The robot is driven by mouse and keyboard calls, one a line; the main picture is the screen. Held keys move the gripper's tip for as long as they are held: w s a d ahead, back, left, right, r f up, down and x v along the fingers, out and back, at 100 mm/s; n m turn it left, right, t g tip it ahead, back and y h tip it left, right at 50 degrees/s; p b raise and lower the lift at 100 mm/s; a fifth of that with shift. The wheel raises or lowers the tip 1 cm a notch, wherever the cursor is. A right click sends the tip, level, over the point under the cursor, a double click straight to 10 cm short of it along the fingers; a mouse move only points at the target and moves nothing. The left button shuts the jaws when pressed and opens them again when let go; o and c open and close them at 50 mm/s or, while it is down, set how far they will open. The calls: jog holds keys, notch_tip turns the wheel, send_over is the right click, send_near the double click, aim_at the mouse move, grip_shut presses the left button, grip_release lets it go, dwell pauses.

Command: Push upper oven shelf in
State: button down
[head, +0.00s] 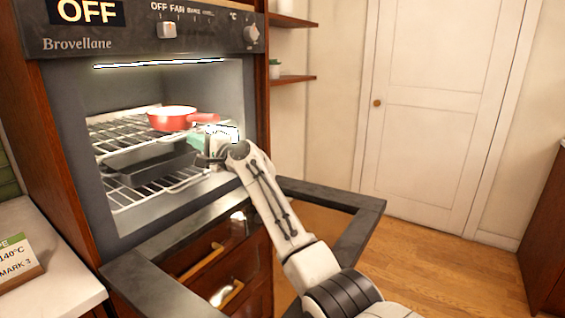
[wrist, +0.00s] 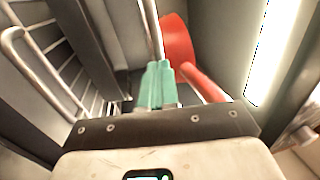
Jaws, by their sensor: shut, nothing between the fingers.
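The upper oven shelf (head: 122,130) is a wire rack inside the open oven, with a red pan (head: 172,118) on it. My gripper (head: 194,138) is inside the oven's right part, by the front of this shelf and near the pan's handle. In the wrist view my teal fingers (wrist: 157,70) are together and empty. Their tips lie close to a metal bar (wrist: 151,28), seemingly the upper shelf's front edge; I cannot tell whether they touch. The red pan (wrist: 177,40) and its handle (wrist: 205,84) lie just right of the fingers. My wrist hides part of the shelf's right side.
A lower wire shelf (head: 172,188) and a dark tray (head: 148,158) sit below the upper shelf. The oven door (head: 345,198) hangs open and flat under my arm. A counter with a recipe card (head: 18,262) stands at the left. Floor is clear at the right.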

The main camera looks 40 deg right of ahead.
jog(key=shift+r, duration=0.4)
jog(key=f+p+v, duration=0.1)
jog(key=p+v, duration=0.5)
jog(key=v, duration=0.5)
